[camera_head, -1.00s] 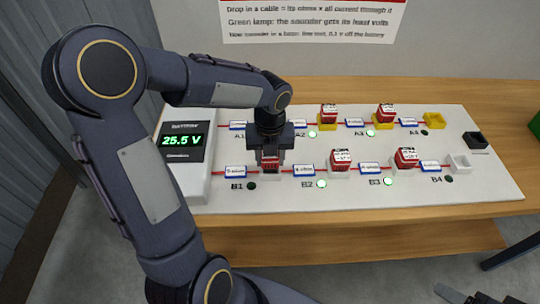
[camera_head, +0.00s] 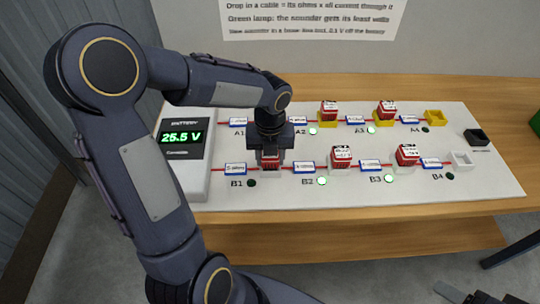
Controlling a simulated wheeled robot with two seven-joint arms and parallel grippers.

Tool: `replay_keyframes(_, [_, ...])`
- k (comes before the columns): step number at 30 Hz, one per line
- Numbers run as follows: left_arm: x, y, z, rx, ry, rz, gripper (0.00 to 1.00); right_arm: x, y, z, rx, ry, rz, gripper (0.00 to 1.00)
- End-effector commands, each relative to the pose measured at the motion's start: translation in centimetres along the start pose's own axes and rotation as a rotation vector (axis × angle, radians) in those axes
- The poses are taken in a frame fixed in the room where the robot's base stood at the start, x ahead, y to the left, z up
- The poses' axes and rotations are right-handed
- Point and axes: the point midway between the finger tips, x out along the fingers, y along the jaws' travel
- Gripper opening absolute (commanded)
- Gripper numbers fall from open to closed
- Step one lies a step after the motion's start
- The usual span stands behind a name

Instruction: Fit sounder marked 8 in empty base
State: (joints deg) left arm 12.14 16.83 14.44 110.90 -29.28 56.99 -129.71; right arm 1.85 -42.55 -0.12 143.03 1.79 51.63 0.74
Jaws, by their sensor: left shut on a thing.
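My left gripper (camera_head: 270,158) is shut on a red sounder (camera_head: 270,155) with a white label. The sounder is low at the white base by B1 (camera_head: 270,173); I cannot tell whether it is fully seated. Its number is too small to read. The B1 lamp (camera_head: 252,184) is dark. A yellow base by A4 (camera_head: 434,118) and a white base by B4 (camera_head: 461,160) stand empty, with dark lamps. The A1 area is partly hidden by my arm. A dark part at the bottom right edge (camera_head: 470,290) may be my right gripper; its jaws are unclear.
Red sounders sit in yellow bases (camera_head: 328,112) (camera_head: 386,110) and white bases (camera_head: 341,157) (camera_head: 407,155), with lit green lamps nearby. A battery unit (camera_head: 182,140) reads 25.5 V. A black holder (camera_head: 477,136) is at the white board's (camera_head: 490,185) right. A green thing (camera_head: 535,125) stands beyond it.

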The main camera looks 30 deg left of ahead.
Motion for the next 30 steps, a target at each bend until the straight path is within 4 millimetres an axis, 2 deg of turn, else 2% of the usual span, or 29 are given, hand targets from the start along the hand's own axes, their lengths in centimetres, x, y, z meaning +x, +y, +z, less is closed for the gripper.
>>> replay_keyframes(5, [-0.2,0.0,-0.1,0.000,0.004,0.001,0.16,-0.2,-0.1,-0.1,0.000,0.000,0.000,0.63])
replay_keyframes(30, [-4.5,0.0,0.0,0.000,0.001,0.000,0.16,-3.7,-1.7,-1.9,0.000,0.000,0.000,0.63])
